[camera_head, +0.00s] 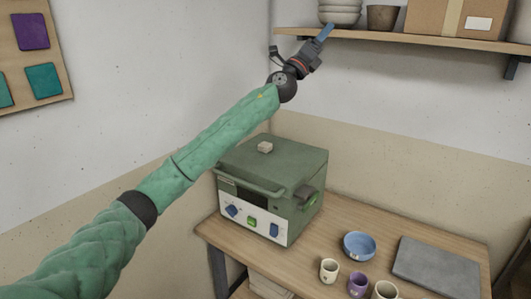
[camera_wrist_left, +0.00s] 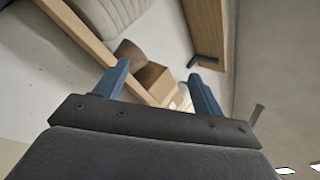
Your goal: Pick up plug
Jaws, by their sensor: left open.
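A small pale block that looks like the plug (camera_head: 265,147) sits on the flat top of the green kiln (camera_head: 260,168) in the head view. My left gripper (camera_head: 325,33) is raised up and to the right of it, in front of the wall shelf, well apart from the plug. In the left wrist view my left gripper (camera_wrist_left: 160,84) shows two blue fingers spread apart with nothing between them. The plug is not visible in that view. My right gripper is not in view.
The wall shelf (camera_head: 400,37) holds stacked bowls (camera_head: 340,12), a brown pot (camera_head: 382,17) and a cardboard box (camera_head: 440,18). On the table (camera_head: 345,215) are a blue bowl (camera_head: 360,246), small cups (camera_head: 329,270) and a grey slab (camera_head: 436,268). The kiln top around the plug is clear.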

